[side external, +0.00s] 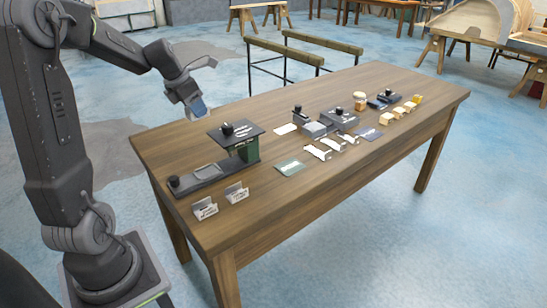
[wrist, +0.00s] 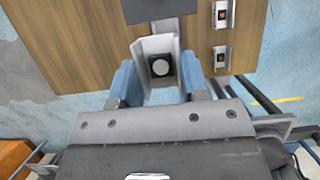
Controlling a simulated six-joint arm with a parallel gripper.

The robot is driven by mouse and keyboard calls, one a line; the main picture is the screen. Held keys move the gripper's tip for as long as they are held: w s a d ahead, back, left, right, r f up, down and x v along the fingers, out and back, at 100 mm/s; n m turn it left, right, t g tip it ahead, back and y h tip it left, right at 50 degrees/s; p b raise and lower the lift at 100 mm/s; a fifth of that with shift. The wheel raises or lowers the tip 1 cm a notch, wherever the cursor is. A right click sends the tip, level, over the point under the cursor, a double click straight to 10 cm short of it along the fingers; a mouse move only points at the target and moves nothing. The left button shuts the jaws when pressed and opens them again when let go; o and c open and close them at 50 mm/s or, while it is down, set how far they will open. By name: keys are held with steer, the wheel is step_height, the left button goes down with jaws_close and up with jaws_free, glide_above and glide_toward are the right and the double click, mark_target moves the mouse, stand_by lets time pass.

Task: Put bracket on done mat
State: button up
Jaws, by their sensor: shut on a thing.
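In the wrist view my gripper (wrist: 159,80) is shut on a grey metal bracket (wrist: 143,48), with a finger on either side. Two loose brackets (side external: 205,208) (side external: 236,193) stand at the table's left front. A green mat (side external: 290,168) and a blue mat (side external: 367,133) lie along the front. Their labels are too small to read, so I cannot tell which is the done mat.
A dark fixture (side external: 240,133) with a raised plate stands near the grip side of the wooden table (side external: 330,190). Several white pieces (side external: 318,152), grey blocks (side external: 340,120) and wooden pieces (side external: 388,117) sit further right. The table's right end is clear.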

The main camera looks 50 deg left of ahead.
steer(key=r, duration=0.3)
steer(key=shift+w+r, duration=0.2)
steer(key=shift+w, duration=0.05)
steer(key=w+d+m, duration=0.2)
steer(key=w+d, duration=0.1)
steer(key=w, duration=0.8)
steer(key=m+h, duration=0.2)
steer(key=m, duration=0.1)
glide_above(293, 165)
steer(key=s, duration=0.1)
steer(key=shift+n, duration=0.3)
steer(key=f, duration=2)
steer(key=shift+s+a, duration=0.15)
steer(key=shift+s, duration=0.1)
steer(key=shift+f, duration=2.4)
steer(key=shift+f, duration=0.15)
steer(key=o, duration=1)
